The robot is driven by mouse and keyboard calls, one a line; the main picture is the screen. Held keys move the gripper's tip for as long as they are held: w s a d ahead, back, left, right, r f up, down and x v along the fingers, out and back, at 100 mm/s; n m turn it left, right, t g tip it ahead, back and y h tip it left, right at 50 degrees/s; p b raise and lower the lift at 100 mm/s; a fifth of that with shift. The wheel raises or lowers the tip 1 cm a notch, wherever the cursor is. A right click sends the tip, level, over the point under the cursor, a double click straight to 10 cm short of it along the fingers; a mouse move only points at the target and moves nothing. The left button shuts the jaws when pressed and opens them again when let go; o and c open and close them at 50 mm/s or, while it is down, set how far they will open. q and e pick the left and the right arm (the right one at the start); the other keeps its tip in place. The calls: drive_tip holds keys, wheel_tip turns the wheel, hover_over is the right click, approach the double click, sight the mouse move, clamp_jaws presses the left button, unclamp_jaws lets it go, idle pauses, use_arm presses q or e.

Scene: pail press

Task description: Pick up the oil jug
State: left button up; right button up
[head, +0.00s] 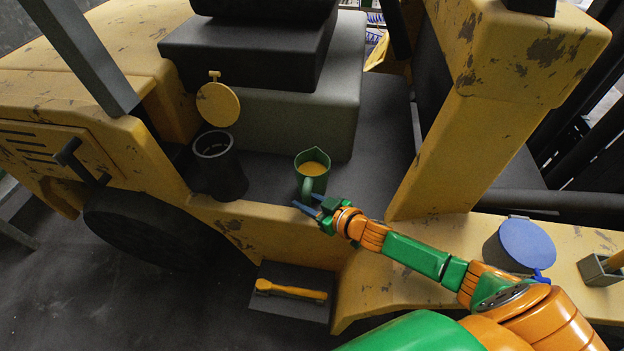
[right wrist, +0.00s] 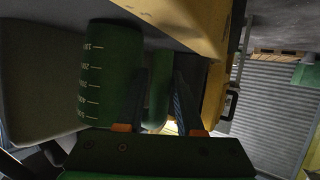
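The oil jug (head: 313,171) is a green measuring jug with yellow oil inside. It stands upright on the dark deck of the yellow machine, with its handle (head: 307,184) towards me. My right gripper (head: 309,203) is at the near side of the jug, by the handle. In the right wrist view the jug (right wrist: 110,75) shows white scale marks, and its handle (right wrist: 158,88) lies between the two spread fingers (right wrist: 163,105). The fingers look apart from the handle, though the dark picture makes contact hard to judge. My left gripper is not in view.
A black filler neck (head: 216,165) with a raised yellow cap (head: 218,104) stands left of the jug. A grey seat base (head: 290,125) is behind it. A yellow post (head: 450,150) rises to the right. A blue-lidded container (head: 525,243) is further right. A yellow-handled tool (head: 290,290) lies on the step below.

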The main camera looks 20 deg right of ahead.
clamp_jaws()
drive_tip(key=shift+r, duration=0.1)
idle(1.3)
